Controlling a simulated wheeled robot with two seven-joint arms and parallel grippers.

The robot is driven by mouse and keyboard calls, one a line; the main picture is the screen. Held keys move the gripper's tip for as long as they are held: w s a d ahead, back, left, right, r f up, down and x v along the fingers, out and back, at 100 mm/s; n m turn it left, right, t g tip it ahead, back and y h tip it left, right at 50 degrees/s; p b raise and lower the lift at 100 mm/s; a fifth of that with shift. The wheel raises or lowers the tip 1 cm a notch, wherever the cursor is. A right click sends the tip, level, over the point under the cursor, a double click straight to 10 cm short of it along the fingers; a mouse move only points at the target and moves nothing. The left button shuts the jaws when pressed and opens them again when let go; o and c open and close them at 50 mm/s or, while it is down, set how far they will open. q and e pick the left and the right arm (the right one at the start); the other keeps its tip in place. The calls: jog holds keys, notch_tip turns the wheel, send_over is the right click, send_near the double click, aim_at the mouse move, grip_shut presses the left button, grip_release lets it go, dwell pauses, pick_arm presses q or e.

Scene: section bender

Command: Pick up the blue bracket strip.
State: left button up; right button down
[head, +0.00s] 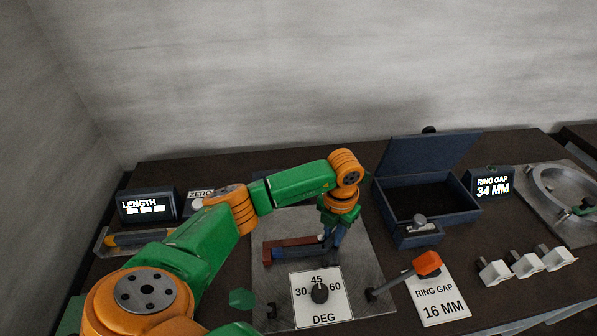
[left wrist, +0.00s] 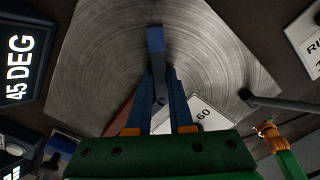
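In the head view my left gripper (head: 331,240) points down over the plate, at the right end of a red-brown and dark blue bar. The strip is hard to separate from the blue fingers there. My right gripper is not in view.
A dial card (head: 319,296) lies in front of the left gripper. An orange-knobbed lever (head: 427,263) stands to its right. Behind are an open blue box (head: 440,212) and a ring gap display (head: 489,184). Several white blocks (head: 527,264) sit at the right. A length display (head: 147,207) stands left.

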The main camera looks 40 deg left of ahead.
pick_arm(q)
grip_shut()
